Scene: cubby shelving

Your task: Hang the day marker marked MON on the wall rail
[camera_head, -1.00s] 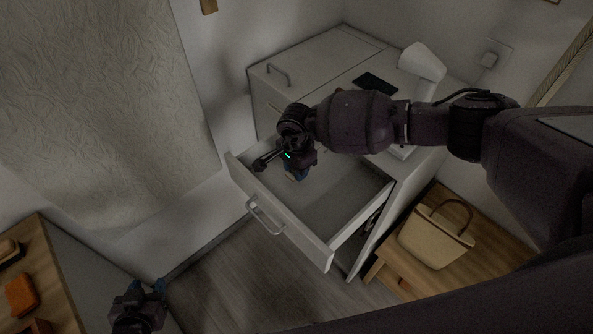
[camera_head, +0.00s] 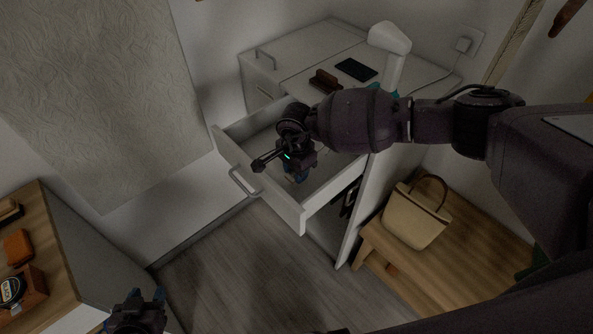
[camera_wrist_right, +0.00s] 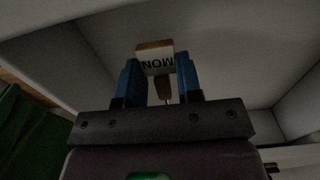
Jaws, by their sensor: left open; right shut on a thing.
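The MON day marker (camera_wrist_right: 155,58) is a small white block with a wooden edge and tapered wooden part; its lettering appears upside down in the right wrist view. My right gripper (camera_wrist_right: 158,82) is shut on it between blue fingers. In the head view my right gripper (camera_head: 296,176) is over the open drawer, and its wrist hides the marker there. My left gripper (camera_head: 147,296) is open and empty at the lower left, beside the wooden-topped unit. I cannot make out the wall rail with certainty.
The open drawer (camera_head: 255,182) sticks out of a white cabinet (camera_head: 300,48) bearing a phone (camera_head: 356,69), a brown object (camera_head: 326,80) and a lamp (camera_head: 389,38). A handbag (camera_head: 415,217) stands on a wooden bench (camera_head: 472,232). Small items lie on the wooden-topped unit (camera_head: 45,227). Floor between is clear.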

